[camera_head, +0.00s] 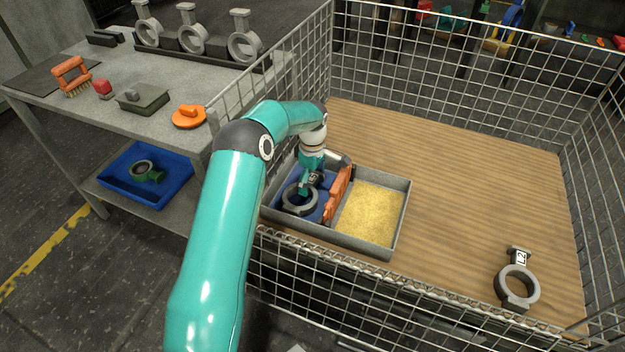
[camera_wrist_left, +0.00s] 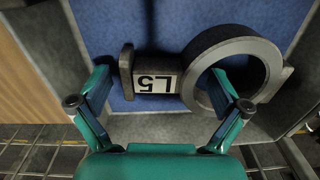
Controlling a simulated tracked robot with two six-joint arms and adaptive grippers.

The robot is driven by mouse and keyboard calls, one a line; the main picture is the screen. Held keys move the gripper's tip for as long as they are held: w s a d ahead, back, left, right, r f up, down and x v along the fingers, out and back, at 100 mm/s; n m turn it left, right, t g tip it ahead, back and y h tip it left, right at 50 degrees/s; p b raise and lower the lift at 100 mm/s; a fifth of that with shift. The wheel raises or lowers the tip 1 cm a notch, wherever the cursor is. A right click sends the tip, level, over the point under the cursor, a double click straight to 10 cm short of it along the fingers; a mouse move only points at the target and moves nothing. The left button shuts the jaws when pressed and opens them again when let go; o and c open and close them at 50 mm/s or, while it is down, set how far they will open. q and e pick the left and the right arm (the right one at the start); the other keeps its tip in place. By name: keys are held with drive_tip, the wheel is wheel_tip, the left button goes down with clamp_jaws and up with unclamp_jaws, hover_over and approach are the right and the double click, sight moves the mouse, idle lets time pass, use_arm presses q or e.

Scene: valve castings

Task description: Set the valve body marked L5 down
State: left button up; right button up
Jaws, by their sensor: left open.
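The valve body marked L5 (camera_wrist_left: 155,84) is a dark grey ring with a short neck carrying a white label. It lies on the blue floor of a compartment in the grey tray (camera_head: 403,222), and its ring (camera_head: 299,210) shows in the head view. My left gripper (camera_head: 306,186) is open just above it. In the left wrist view, the open fingers of this gripper (camera_wrist_left: 161,85) stand either side of the labelled neck and part of the ring; I cannot tell whether they touch it. My right gripper is not in view.
A valve body marked L2 (camera_head: 517,287) lies on the wooden floor (camera_head: 460,180), mostly clear, inside wire mesh walls (camera_head: 440,50). A workbench (camera_head: 150,60) stands left.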

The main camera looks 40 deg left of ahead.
use_arm(q)
wheel_tip(320, 180, up, 12)
drive_tip(key=shift+w, duration=0.15)
idle(0.4)
idle(0.4)
